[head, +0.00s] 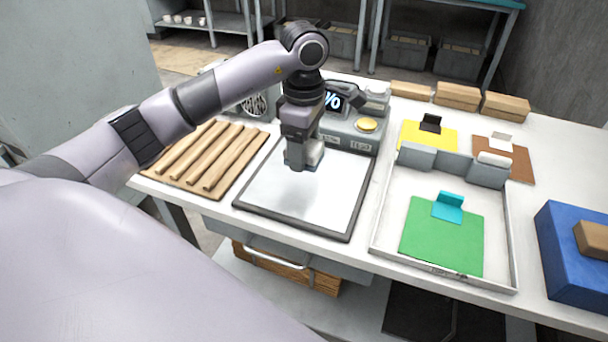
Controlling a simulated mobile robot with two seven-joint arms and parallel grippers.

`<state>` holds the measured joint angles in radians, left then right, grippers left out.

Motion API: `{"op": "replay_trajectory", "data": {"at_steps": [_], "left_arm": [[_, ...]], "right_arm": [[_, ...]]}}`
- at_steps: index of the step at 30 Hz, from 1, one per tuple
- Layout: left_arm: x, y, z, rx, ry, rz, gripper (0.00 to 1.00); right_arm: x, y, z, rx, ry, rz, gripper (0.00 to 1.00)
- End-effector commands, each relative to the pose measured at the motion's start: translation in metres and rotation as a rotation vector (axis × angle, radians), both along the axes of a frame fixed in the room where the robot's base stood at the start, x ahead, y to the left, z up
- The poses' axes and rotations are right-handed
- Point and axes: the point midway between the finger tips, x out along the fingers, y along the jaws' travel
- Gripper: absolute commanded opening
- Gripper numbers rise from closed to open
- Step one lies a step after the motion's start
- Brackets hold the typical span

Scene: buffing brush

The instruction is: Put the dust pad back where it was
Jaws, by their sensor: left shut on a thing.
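My left gripper (303,166) points down over the pale panel in a dark frame (275,203). It is shut on a small grey thing, mostly hidden by the fingers; I cannot tell its full shape or whether it touches the panel. A green pad (440,237) with a teal grip (448,207) lies in the white tray (385,225). Behind the tray lie a yellow pad (410,133) with a black grip and a brown pad (519,168) with a white grip. No label shows which is the dust pad. My right gripper is not in view.
Grey blocks (417,156) stand along the tray's back edge. A wooden ribbed board (205,158) lies left of the panel. A grey device with a display (335,103) stands behind it. A blue box (572,258) with a brown block is at right. Cardboard boxes (457,96) line the back.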

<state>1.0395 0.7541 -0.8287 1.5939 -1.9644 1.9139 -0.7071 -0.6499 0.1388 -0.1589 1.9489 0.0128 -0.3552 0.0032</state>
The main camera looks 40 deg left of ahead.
Motion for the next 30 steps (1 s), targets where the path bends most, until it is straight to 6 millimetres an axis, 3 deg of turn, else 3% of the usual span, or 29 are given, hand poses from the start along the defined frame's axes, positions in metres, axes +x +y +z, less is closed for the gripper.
{"op": "replay_trajectory", "data": {"at_steps": [3,10,17,29,30], "left_arm": [[0.0,0.0,-0.02,-0.001,0.002,0.0,0.39],[0.0,0.0,-0.037,0.0,0.002,-0.001,0.39],[0.0,0.0,-0.069,0.0,0.001,0.0,0.39],[0.0,0.0,-0.076,0.0,-0.002,-0.001,0.39],[0.0,0.0,-0.074,0.0,-0.001,-0.001,0.77]], "right_arm": [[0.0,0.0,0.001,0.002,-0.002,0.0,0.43],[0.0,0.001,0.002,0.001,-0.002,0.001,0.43],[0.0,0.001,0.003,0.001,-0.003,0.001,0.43],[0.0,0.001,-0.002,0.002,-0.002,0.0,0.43],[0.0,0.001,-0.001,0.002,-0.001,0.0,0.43]]}}
